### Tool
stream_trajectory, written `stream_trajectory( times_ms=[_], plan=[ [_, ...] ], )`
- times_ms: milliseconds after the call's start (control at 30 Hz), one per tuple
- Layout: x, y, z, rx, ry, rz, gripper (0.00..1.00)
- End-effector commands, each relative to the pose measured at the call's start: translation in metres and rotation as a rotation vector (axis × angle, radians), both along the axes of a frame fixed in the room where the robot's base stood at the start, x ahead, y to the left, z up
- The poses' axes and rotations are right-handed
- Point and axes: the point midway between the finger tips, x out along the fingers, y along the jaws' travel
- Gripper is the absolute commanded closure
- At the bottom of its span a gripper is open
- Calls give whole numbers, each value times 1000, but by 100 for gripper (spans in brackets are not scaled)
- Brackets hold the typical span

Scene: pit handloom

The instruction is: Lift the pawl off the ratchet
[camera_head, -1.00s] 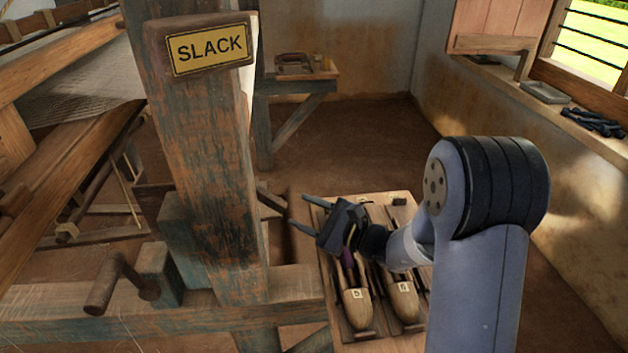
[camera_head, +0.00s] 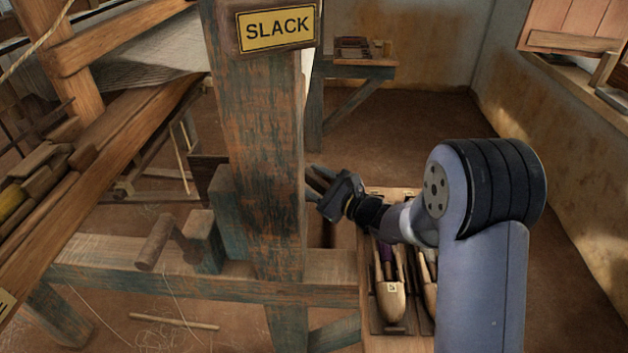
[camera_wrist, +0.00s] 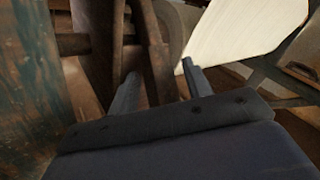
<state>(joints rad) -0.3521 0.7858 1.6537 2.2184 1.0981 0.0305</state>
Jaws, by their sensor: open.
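I cannot make out the pawl or the ratchet in either view; the loom post may hide them. The worn blue-brown post (camera_head: 258,160) stands upright and bears a yellow SLACK sign (camera_head: 277,29). My gripper (camera_head: 316,180) is just right of the post in the head view, open and apparently empty. In the wrist view its two fingers (camera_wrist: 159,82) stand apart, with dark wooden bars (camera_wrist: 148,50) beyond them. The post fills the left side of that view. A wooden crank-like handle (camera_head: 155,241) juts from a block on the beam, left of the post.
A tray with shuttles (camera_head: 390,300) lies below my arm. A low horizontal beam (camera_head: 130,267) runs across the front to the post. Woven cloth (camera_head: 150,72) and loom timbers are at the left. A small bench (camera_head: 352,70) stands behind. Bare floor lies at the right.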

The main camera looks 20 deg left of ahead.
Motion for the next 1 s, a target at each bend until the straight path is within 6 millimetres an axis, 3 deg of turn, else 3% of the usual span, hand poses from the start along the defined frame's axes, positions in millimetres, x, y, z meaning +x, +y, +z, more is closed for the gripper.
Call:
stream_trajectory(
  times_ms=[200, 767, 1000],
  plan=[
    [0, 0, 0, 0, 0, 0, 53],
    [0, 0, 0, 0, -1, 0, 99],
    [0, 0, 0, 0, -1, 0, 100]
  ],
)
